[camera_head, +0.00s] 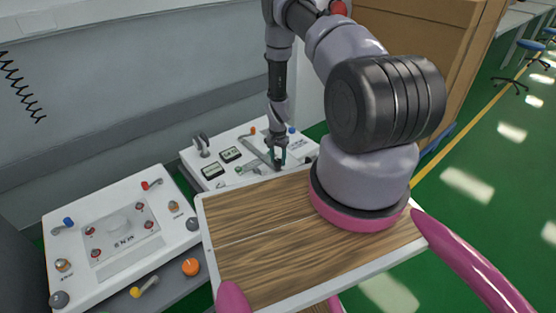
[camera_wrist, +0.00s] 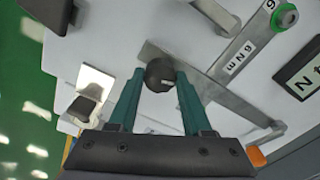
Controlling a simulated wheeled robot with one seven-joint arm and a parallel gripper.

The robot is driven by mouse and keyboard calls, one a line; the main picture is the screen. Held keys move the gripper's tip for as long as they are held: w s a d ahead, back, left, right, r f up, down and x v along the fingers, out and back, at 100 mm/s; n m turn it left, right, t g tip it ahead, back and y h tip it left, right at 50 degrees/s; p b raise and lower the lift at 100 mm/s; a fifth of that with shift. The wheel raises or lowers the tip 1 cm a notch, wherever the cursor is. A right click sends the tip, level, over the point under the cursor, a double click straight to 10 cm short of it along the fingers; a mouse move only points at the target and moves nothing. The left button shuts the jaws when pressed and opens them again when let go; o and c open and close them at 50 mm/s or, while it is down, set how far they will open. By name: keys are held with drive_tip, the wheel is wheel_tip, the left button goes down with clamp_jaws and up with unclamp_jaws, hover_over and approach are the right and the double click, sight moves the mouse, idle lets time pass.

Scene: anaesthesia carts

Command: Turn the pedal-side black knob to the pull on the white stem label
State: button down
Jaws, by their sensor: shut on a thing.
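A black knob (camera_wrist: 160,75) with a small pale mark stands between the teal fingers of my gripper (camera_wrist: 159,82) in the wrist view. The fingers are shut on its sides. In the head view my gripper (camera_head: 279,157) reaches down to the far white panel (camera_head: 187,157), and the knob is too small there to tell apart. A grey metal bar (camera_wrist: 205,83) runs beside and beyond the knob. A white label (camera_wrist: 241,56) with dark characters lies on another slanted grey bar. I cannot tell which part is the pull or the pedal.
A green round knob (camera_wrist: 285,17) is at the bar's upper end, and an orange part (camera_wrist: 256,157) is at lower right. A nearer white panel (camera_head: 75,228) carries several coloured knobs. My wood-topped base lies in front; a grey wall stands behind.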

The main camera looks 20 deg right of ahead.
sight(278, 160)
drive_tip(key=n, duration=0.4)
drive_tip(key=shift+n, duration=0.3)
drive_tip(key=n, duration=0.4)
drive_tip(key=shift+n, duration=0.3)
drive_tip(key=shift+c, duration=1.7)
unclamp_jaws()
wheel_tip(278, 160, up, 11)
